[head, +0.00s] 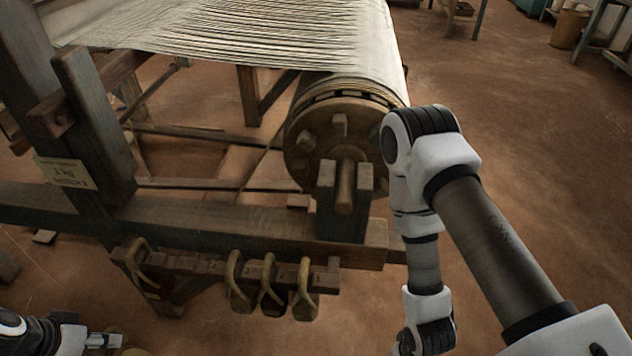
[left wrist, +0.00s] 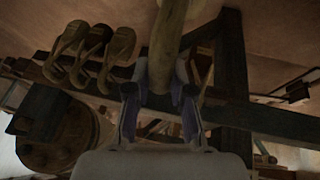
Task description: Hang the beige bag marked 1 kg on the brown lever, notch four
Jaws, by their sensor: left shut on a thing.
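The brown lever (head: 205,265) is a notched bar along the front of the loom's lower beam. My left gripper (head: 115,341) is at the bottom left of the head view, lower than the lever. In the left wrist view its fingers (left wrist: 160,100) are shut on a long tan piece, which I take for part of the beige bag (left wrist: 168,40). Its 1 kg mark does not show. My right gripper is out of frame.
A card (head: 62,172) on the loom's left post reads 1 kg; its smaller text is unclear. The wooden cloth roller (head: 340,140) and its bearing block (head: 345,205) stand above the lever. The floor (head: 520,190) on the right is mostly clear.

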